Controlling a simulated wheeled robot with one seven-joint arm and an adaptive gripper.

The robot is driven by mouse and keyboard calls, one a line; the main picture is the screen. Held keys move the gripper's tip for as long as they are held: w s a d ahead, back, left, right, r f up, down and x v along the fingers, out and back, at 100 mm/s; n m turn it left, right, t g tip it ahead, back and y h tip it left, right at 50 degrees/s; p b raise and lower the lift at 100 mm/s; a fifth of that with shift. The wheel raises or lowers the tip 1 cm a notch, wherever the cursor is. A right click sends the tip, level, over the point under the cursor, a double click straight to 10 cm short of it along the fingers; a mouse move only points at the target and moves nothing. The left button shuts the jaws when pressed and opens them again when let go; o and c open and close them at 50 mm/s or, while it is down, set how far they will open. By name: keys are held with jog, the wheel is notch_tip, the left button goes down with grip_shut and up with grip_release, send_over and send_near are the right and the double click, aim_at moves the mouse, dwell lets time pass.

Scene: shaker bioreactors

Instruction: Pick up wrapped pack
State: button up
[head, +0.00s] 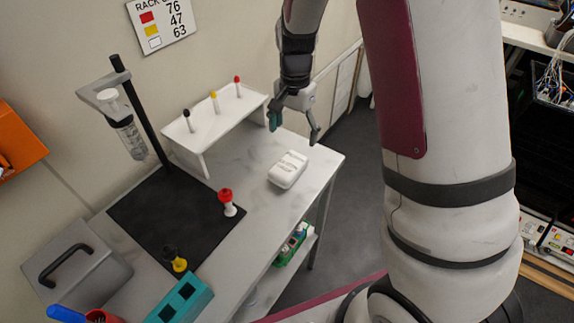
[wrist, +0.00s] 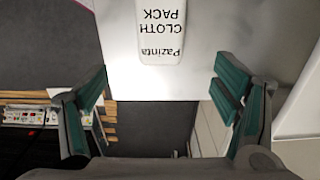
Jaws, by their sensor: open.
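The wrapped pack (head: 288,169) is a small white rounded block with dark lettering. It lies on the light marble-look bench near its right edge in the head view. In the wrist view the pack (wrist: 160,30) shows upside-down lettering, "Pazinta CLOTH PACK", at the top centre, and its far part is cut off by the frame. My gripper (head: 295,127) hangs above the bench's back right corner, beyond the pack and apart from it. In the wrist view my gripper (wrist: 162,100) has its green-padded fingers spread wide with nothing between them.
A white rack (head: 215,125) with several coloured-cap pieces stands left of my gripper. A black mat (head: 165,222) holds a clamp stand (head: 145,110) and a red-topped piece (head: 228,203). A teal block (head: 180,300) stands at the front. The bench around the pack is clear.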

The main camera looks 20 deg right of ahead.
aim_at(290, 161)
notch_tip(290, 161, down, 6)
jog(key=shift+w+f+b, duration=0.1)
jog(key=shift+w+b, duration=0.05)
jog(key=shift+b, duration=1.05)
jog(key=f, duration=0.1)
jog(key=f+b, duration=0.1)
jog(key=a+f+b, duration=0.1)
jog(key=f, duration=0.1)
jog(key=shift+s, duration=0.3)
jog(key=shift+d+f+b, duration=0.1)
jog(key=shift+f+b, duration=0.55)
jog(key=shift+f, duration=0.1)
jog(key=shift+s, duration=0.1)
jog(key=shift+c, duration=0.6)
jog(key=c, duration=1.1)
